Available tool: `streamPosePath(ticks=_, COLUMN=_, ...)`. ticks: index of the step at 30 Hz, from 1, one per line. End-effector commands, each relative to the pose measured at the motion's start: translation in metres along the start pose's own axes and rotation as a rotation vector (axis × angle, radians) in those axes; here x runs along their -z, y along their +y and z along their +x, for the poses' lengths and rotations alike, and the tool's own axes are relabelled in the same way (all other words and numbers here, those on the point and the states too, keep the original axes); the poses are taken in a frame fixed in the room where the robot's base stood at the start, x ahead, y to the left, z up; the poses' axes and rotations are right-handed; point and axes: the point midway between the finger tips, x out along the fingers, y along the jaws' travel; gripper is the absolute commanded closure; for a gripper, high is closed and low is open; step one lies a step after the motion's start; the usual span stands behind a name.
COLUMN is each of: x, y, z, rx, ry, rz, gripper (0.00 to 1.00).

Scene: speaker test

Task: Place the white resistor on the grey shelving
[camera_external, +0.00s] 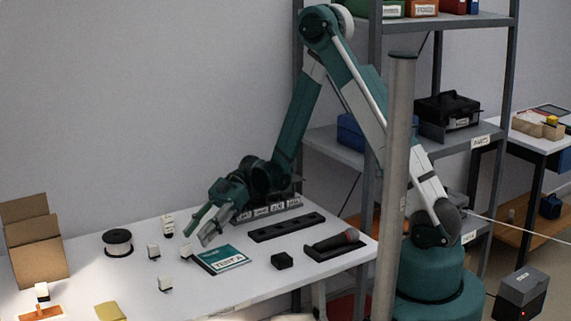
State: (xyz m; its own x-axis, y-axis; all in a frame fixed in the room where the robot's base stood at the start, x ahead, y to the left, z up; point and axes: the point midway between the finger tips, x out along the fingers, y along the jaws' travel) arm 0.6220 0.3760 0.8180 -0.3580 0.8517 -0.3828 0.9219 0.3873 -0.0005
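Nothing shows between the fingers. The grey shelving (325,141) stands behind my arm at the right, its shelves partly hidden by my arm and a post.
A black spool (118,243) and an open cardboard box (35,248) are at the left. A microphone on a black holder (337,242), a small black block (282,260) and a long black strip (287,227) lie right of the booklet. A grey post (391,180) rises at the front right.

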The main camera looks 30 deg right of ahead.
Motion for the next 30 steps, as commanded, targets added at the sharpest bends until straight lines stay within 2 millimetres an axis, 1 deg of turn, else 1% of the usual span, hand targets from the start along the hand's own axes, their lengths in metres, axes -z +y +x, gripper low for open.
streamPosePath(ticks=10, x=0.0, y=0.0, z=0.002, rx=0.0, ry=0.0, rz=0.0, gripper=0.68)
streamPosePath(ticks=14, x=-0.001, y=0.0, z=0.007, rx=0.0, ry=0.0, rz=0.0, gripper=0.68)
streamPosePath(ticks=17, x=-0.001, y=0.0, z=0.017, rx=0.0, ry=0.0, rz=-0.001, gripper=0.68)
streamPosePath(ticks=24, x=-0.001, y=-0.001, z=0.046, rx=0.001, ry=0.0, rz=-0.001, gripper=0.68)
streamPosePath(ticks=30, x=-0.001, y=0.0, z=0.062, rx=0.0, ry=0.0, rz=0.0, gripper=0.68)
